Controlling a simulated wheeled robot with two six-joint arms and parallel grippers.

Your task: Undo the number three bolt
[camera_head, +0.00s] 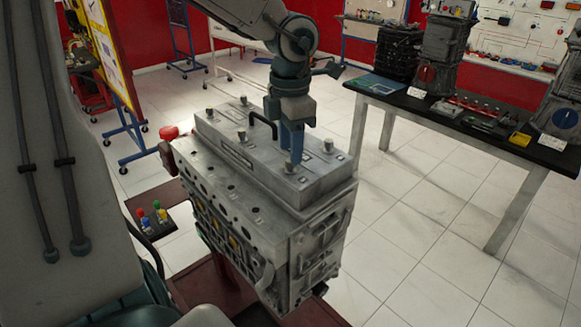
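A grey metal engine block (240,215) stands on a dark red stand, with a raised cover (265,155) on top. Several short bolts stand up from the cover, including one at its left end (209,113), one near the front edge (241,136) and one at the right end (328,145). Any bolt numbers are too small to read. My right gripper is out of view.
A black handle (263,122) rises from the cover just left of the gripper. A small tray with coloured knobs (150,218) is left of the engine. A dark-topped bench (455,115) with engine parts stands at right. Open tiled floor lies between.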

